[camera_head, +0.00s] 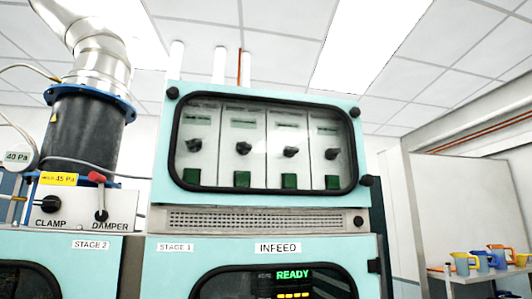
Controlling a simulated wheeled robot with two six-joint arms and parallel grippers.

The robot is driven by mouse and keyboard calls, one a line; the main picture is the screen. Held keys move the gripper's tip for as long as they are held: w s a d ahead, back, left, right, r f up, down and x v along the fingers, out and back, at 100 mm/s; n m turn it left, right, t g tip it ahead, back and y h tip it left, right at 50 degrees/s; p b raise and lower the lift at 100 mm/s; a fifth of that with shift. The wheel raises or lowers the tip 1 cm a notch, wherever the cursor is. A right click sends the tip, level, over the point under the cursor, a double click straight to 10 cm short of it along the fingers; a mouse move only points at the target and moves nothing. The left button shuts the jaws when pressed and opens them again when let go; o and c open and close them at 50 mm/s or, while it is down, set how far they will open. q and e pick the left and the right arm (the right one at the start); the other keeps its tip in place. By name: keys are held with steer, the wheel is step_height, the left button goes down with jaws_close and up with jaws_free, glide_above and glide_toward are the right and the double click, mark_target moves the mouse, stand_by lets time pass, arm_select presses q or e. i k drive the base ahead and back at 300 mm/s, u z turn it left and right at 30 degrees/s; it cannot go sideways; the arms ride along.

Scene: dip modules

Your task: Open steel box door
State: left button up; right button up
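A pale teal steel box (161,155) stands in the middle of the head view, above a cabinet labelled INFEED. Its front door has a black-framed clear window (265,160). Behind the window are several grey modules with black knobs and green blocks. The door looks shut. Black round fittings show at its corners, one at the right edge (366,181). Neither of my grippers is in view.
Below is the teal cabinet (340,250) with a READY display (292,274). At left are a dark cylinder with a silver duct (85,120) and a CLAMP/DAMPER panel (75,208). A shelf with several coloured jugs (487,261) stands at right.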

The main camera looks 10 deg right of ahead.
mark_target(167, 187)
steer(key=u, duration=1.3)
steer(key=i, duration=0.4)
steer(key=z, duration=1.8)
